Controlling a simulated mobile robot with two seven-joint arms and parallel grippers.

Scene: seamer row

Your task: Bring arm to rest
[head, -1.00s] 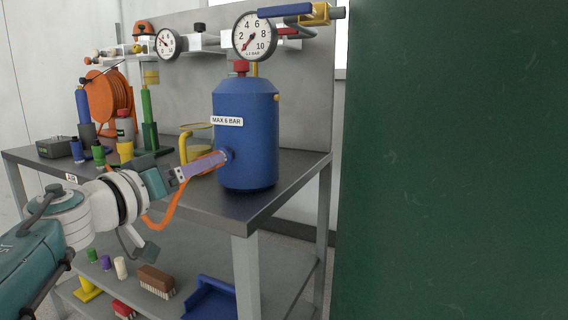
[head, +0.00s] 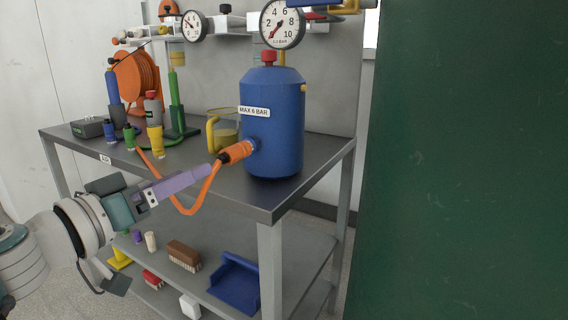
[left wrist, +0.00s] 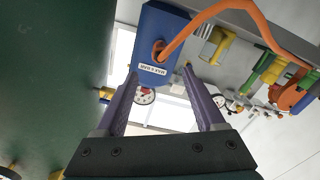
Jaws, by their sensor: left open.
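My left gripper (head: 190,180) is in front of the bench's front edge in the head view, with its purple fingers pointing at the blue tank. It also shows in the left wrist view (left wrist: 160,88), where its two fingers stand apart with nothing between them. The blue tank (head: 272,125), labelled MAX 6 BAR, stands upright on the bench. An orange connector (head: 236,152) sits at the tank's side port, and an orange hose (head: 188,210) hangs from it in a loop over the bench edge. My fingertips are close to the connector but apart from it. My right gripper is not in view.
The grey bench top (head: 205,165) holds colored fittings and a hose reel (head: 140,80). The lower shelf holds a brush (head: 184,254) and a blue dustpan (head: 236,282). A dark green panel (head: 460,160) fills the right side. Floor shows at lower left.

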